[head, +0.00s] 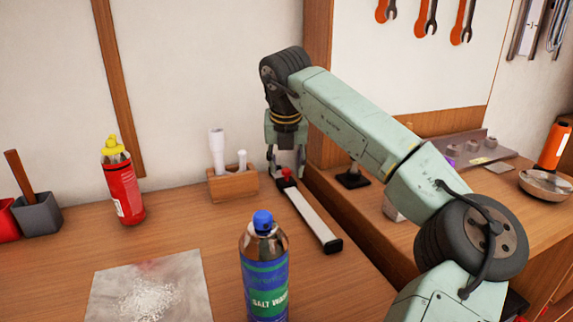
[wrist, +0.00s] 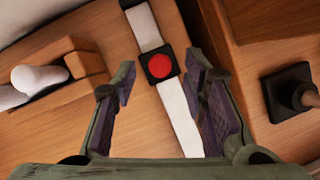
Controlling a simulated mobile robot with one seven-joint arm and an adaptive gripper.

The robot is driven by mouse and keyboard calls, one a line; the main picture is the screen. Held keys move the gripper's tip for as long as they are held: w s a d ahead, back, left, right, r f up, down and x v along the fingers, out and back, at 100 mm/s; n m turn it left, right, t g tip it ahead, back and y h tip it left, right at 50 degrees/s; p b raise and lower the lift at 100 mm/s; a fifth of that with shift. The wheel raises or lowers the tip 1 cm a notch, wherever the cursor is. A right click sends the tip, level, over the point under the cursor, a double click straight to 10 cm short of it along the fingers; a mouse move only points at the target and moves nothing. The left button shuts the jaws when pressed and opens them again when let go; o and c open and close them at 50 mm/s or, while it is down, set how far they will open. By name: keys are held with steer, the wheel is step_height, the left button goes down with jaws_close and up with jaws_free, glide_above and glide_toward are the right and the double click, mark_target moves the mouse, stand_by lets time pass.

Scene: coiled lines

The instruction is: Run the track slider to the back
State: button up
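The track slider's white rail (head: 312,217) lies on the wooden bench, with a black end cap (head: 333,246) at its front end. Its red knob (head: 287,173) is toward the back of the rail. In the wrist view the red knob (wrist: 160,66) sits on a black square carriage, with a short stretch of white rail beyond it. My gripper (head: 285,167) is over the knob, pointing down. In the wrist view my gripper (wrist: 161,70) is open, one finger on each side of the carriage, with visible gaps. The rail's back end is hidden in the head view.
A wooden block (head: 234,186) with white tubes stands close left of the rail. A black-based post (head: 353,177) stands to the right. A blue spray can (head: 264,270) is in front, a red bottle (head: 122,185) at the left.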

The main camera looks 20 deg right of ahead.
steer(key=shift+w+f, duration=0.15)
steer(key=shift+f, duration=0.3)
jaws_close()
stand_by(0.3)
stand_by(0.4)
